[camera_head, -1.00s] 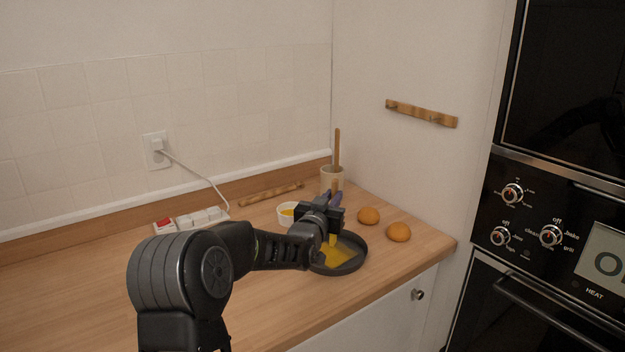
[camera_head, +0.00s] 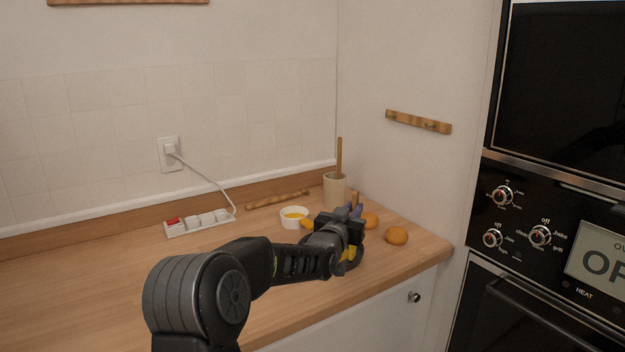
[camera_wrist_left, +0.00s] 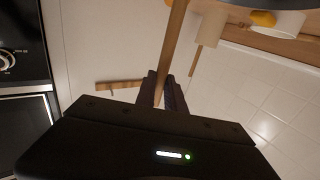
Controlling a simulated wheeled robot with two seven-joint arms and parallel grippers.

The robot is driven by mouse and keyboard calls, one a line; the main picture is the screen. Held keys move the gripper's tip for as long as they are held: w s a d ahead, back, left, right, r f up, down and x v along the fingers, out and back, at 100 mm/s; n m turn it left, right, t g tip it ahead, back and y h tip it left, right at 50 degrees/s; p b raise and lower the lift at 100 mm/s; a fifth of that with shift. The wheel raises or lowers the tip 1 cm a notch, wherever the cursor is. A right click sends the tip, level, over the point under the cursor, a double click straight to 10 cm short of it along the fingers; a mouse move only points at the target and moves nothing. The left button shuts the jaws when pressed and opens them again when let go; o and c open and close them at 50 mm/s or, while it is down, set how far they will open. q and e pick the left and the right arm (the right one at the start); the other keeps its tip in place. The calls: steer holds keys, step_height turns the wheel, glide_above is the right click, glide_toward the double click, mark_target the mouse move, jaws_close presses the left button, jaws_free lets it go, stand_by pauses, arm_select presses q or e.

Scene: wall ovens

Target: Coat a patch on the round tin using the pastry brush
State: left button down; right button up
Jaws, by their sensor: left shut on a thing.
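My left gripper (camera_head: 345,228) is shut on the pastry brush, whose wooden handle (camera_head: 354,199) sticks up behind it. In the left wrist view the wooden handle (camera_wrist_left: 174,45) runs up from between the fingers (camera_wrist_left: 162,88). The round tin (camera_head: 346,268) is dark and mostly hidden behind my gripper and wrist, with only part of it showing. Some yellow shows just below the gripper; I cannot tell whether it is bristles or coating, or whether the brush touches the tin. My right gripper is not in view.
A utensil pot (camera_head: 334,190) stands behind. A power strip (camera_head: 199,222) lies at the back left. The left counter is clear.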

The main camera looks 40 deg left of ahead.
arm_select(q)
step_height(320, 180, up, 2)
steer(key=shift+r, duration=0.1)
steer(key=shift+a+r+p, duration=0.2)
steer(key=shift+r+p, duration=0.9)
steer(key=shift+r, duration=1.65)
